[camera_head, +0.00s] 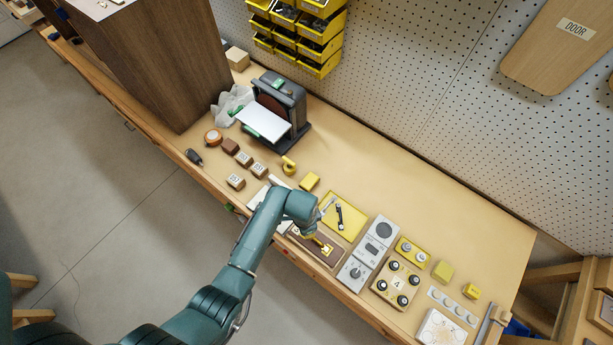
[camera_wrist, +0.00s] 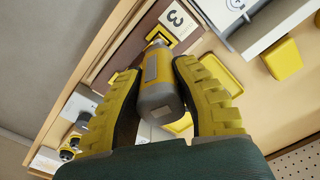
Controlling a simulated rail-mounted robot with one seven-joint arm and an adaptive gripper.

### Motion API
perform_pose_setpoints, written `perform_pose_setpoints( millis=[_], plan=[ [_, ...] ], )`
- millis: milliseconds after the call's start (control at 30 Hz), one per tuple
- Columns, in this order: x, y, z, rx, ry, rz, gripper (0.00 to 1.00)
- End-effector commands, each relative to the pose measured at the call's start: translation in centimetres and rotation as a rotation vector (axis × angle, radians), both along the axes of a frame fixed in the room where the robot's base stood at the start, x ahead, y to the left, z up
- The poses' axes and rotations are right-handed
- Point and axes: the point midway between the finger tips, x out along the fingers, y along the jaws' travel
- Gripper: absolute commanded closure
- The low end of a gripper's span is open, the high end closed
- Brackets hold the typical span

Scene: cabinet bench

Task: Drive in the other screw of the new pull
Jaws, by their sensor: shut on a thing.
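My gripper (camera_head: 309,230) has yellow ridged fingers, and in the wrist view (camera_wrist: 180,88) they are closed on the sides of a grey and yellow screwdriver (camera_wrist: 158,85). The screwdriver points away from the wrist, with its far end over a brown board (camera_wrist: 122,62). In the head view the brown board (camera_head: 301,243) lies near the bench's front edge, under my gripper, with a small yellow part (camera_head: 326,248) on it. I cannot make out the new pull or its screws. The screwdriver's tip and any contact with a screw are too small to tell.
Just behind the board is a yellow mat (camera_head: 352,226) with a dark bar-like piece on it. Right of it stand a grey control box (camera_head: 357,271) and a knobbed box marked 4 (camera_head: 386,291). A sander (camera_head: 283,107) stands farther left. The bench's back right is clear.

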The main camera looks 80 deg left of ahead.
Motion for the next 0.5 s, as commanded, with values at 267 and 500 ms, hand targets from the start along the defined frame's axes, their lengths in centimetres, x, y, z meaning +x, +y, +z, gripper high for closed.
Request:
perform_pose_setpoints(
  millis=[267,500],
  plan=[
    [0.0,0.1,0.8,0.001,-0.001,0.0,1.0],
    [0.0,0.1,2.8,0.001,-0.002,0.0,1.0]
  ],
)
